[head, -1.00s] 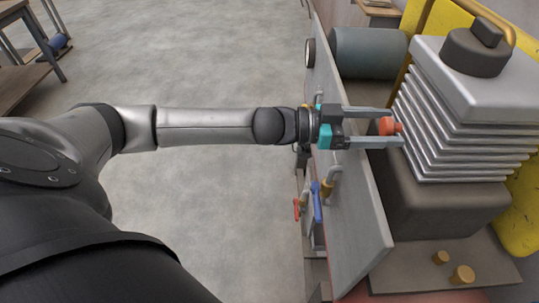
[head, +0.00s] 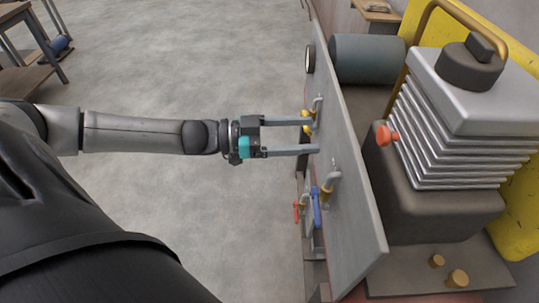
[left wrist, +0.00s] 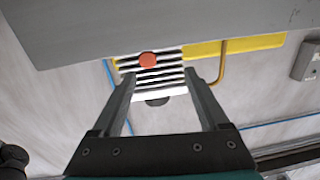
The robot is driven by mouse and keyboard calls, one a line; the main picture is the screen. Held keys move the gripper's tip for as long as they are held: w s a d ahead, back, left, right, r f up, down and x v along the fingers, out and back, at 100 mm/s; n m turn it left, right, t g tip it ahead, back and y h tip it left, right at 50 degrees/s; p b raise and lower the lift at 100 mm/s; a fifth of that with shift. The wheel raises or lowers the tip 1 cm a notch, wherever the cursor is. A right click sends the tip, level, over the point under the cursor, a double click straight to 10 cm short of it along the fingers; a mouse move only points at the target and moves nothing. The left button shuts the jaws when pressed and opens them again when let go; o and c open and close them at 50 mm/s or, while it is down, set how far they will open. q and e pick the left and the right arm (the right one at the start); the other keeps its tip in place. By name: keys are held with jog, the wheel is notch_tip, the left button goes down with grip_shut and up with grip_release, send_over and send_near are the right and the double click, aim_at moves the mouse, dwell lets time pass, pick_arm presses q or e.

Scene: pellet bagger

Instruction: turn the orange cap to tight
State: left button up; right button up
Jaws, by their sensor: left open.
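The orange cap (head: 386,135) sits on the near left side of the ribbed silver machine (head: 458,140), beyond the upright grey panel. In the left wrist view the orange cap (left wrist: 148,59) shows against the silver ribs, ahead of the fingers. My left gripper (head: 313,135) is open and empty. Its fingertips are at the left side of the panel, well apart from the cap. The cap's turn position cannot be read. My right gripper is in none of the views.
The upright grey panel (head: 345,170) stands between my left gripper and the machine. Red (head: 297,212) and blue (head: 317,205) handles are low on its left side. A grey cylinder (head: 368,60) lies behind it.

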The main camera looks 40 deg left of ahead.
pick_arm(q)
jog(key=w+a+f+n+y+p, duration=0.1)
jog(key=a+f+y, duration=0.3)
jog(key=f, duration=0.6)
jog(key=w+a+f+n+t+y+p, duration=0.1)
jog(key=a+f+n+y, duration=0.3)
jog(key=f, duration=0.6)
jog(key=shift+a+y, duration=0.5)
jog(key=shift+y, duration=0.1)
